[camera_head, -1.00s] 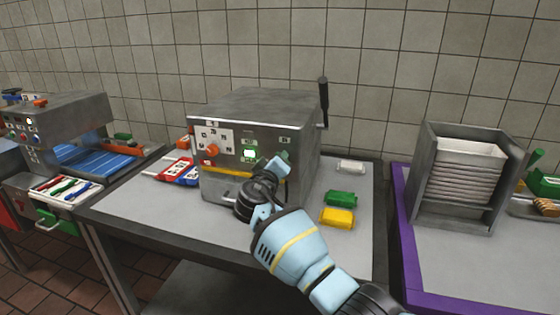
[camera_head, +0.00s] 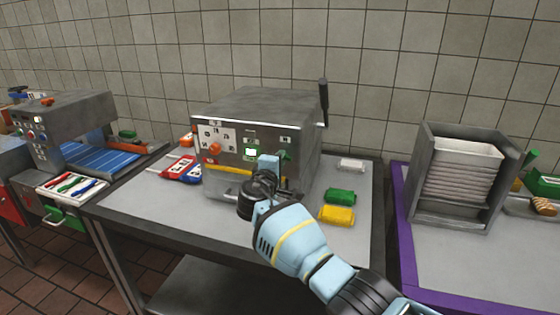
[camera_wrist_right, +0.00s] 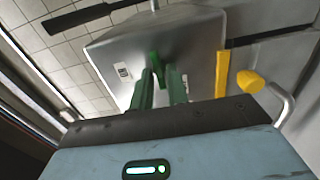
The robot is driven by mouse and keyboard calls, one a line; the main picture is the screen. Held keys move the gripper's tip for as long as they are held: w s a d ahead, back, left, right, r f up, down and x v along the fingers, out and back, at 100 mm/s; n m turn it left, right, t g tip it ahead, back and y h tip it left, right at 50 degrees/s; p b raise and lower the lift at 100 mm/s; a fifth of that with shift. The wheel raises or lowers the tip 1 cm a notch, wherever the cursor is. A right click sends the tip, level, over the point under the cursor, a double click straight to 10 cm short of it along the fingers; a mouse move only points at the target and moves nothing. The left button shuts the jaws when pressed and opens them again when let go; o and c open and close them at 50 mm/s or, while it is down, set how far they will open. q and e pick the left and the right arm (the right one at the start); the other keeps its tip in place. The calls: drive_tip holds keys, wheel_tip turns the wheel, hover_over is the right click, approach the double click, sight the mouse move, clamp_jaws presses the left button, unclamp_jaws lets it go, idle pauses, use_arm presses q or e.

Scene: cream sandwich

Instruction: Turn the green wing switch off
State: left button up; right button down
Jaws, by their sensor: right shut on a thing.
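The green wing switch (camera_head: 285,154) is on the right part of the front panel of a metal machine (camera_head: 262,107). It also shows in the right wrist view (camera_wrist_right: 155,57), between the fingertips of my right gripper (camera_wrist_right: 160,72). My right gripper is shut on the switch; in the head view the gripper (camera_head: 283,160) is at the panel, and my wrist hides part of it. The exact angle of the switch is hard to tell. My left gripper is not in view.
The panel has an orange dial (camera_head: 214,149) and a lit green square (camera_head: 251,153). A green block (camera_head: 341,195), a yellow block (camera_head: 337,215) and a white block (camera_head: 351,164) lie right of the machine. A metal rack (camera_head: 440,206) stands on the purple-edged table further right.

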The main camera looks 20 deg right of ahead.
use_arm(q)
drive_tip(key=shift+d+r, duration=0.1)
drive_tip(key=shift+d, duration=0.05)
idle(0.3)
use_arm(e)
drive_tip(key=c, duration=1.5)
unclamp_jaws()
drive_tip(key=shift+c, duration=0.2)
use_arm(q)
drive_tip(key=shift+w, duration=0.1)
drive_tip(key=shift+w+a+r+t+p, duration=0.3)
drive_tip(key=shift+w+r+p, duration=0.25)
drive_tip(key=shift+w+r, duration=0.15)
use_arm(e)
drive_tip(key=v, duration=0.7)
drive_tip(key=shift+s+a, duration=0.2)
drive_tip(key=shift+s, duration=0.15)
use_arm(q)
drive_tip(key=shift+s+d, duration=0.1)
use_arm(e)
drive_tip(key=shift+f, duration=0.1)
